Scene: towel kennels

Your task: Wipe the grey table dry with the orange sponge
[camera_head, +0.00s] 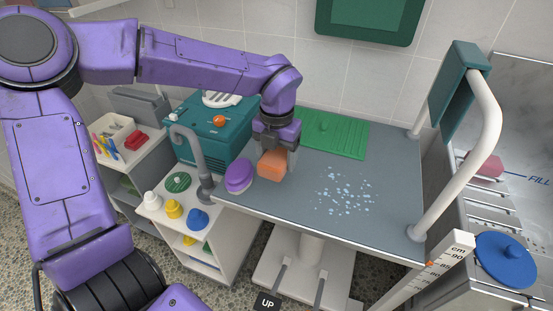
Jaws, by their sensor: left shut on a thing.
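The grey table (382,205) stands in the middle right. Pale blue-white drops of water (343,190) are scattered over its right half. My left gripper (275,160) points down over the table's left part and is shut on the orange sponge (272,165). The sponge is left of the drops and apart from them. I cannot tell whether its underside touches the table. My right gripper is not in view.
A purple oval object (239,177) lies on the table left of the sponge. A green ribbed mat (333,134) lies at the back. A white rail (482,150) rises at the right edge. A teal box (212,128) and a grey tap (197,165) stand left.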

